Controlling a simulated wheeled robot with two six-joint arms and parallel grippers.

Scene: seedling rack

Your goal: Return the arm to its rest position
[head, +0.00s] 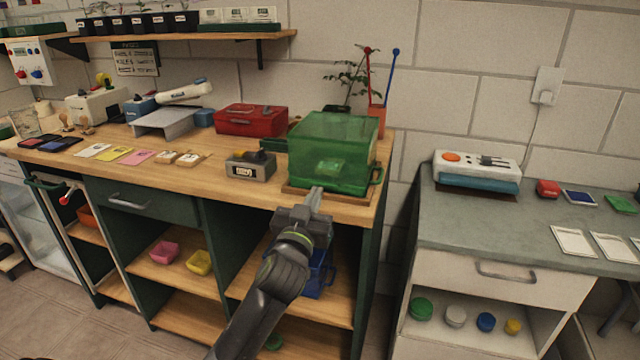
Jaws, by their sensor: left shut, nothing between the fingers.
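My left gripper (315,198) is shut and empty. Its arm comes up from the bottom of the head view, in front of the wooden workbench (230,178). The fingertips point at the bench's right front edge, just below and in front of a clear green box (334,140). From this view I cannot tell whether the fingers touch the bench edge or the box. My right gripper is not in view.
A red case (250,120), a small grey box (250,166) and coloured cards stand on the bench. A blue basket (321,274) on the shelf is partly hidden behind my arm. A grey-topped cabinet (470,225) stands right, across a narrow gap.

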